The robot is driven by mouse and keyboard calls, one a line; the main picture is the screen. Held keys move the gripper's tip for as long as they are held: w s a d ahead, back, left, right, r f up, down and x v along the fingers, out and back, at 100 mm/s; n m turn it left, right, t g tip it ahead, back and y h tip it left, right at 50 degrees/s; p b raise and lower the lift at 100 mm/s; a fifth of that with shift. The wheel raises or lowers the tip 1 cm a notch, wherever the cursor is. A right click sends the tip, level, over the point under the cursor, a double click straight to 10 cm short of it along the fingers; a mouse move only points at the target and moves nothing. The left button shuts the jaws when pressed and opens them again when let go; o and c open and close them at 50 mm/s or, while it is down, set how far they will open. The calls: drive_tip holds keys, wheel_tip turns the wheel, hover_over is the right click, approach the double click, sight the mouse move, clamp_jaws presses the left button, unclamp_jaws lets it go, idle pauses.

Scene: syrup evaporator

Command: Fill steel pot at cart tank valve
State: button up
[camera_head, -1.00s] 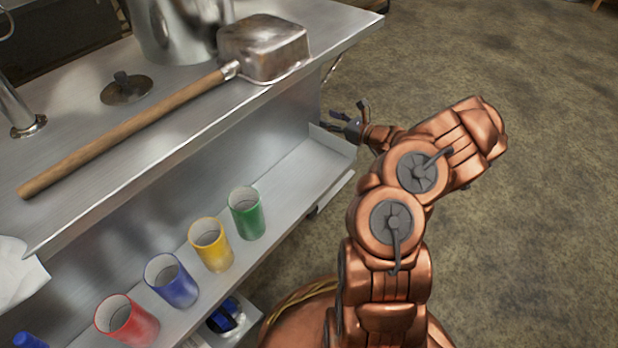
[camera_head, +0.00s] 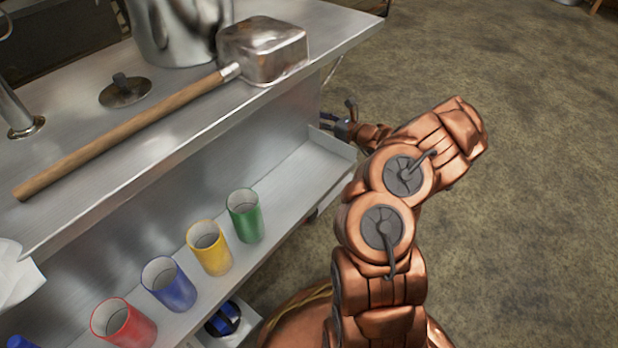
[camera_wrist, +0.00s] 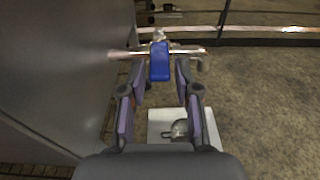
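In the wrist view a blue valve handle (camera_wrist: 160,62) sits on a metal pipe (camera_wrist: 125,54), straight ahead. My gripper (camera_wrist: 160,76) is open, with one finger on each side of the handle's line; I cannot tell whether the handle is between the tips or just beyond them. Below the valve, a small shiny metal vessel (camera_wrist: 180,128) stands on a white square surface (camera_wrist: 157,117); my gripper partly hides it. In the head view my gripper (camera_head: 333,122) is beside the end of the steel counter, its fingertips partly hidden. A large steel pot (camera_head: 180,30) stands on the counter.
A long-handled metal dipper (camera_head: 262,50) and a dark lid (camera_head: 125,92) lie on the counter (camera_head: 90,160). Green (camera_head: 245,217), yellow (camera_head: 209,248), blue (camera_head: 168,284) and red (camera_head: 122,324) cups stand on the lower shelf. Open floor (camera_head: 540,200) lies to the right.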

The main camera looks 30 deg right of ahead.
clamp_jaws()
drive_tip(key=d+n+g+y+p, duration=0.1)
drive_tip(key=y, duration=0.1)
drive_tip(key=w+d+n+y+p, duration=0.1)
drive_tip(key=p, duration=0.1)
drive_tip(key=shift+d+n+g+y, duration=0.1)
drive_tip(key=shift+n+g+y, duration=0.3)
idle(0.3)
drive_tip(key=shift+w, duration=0.1)
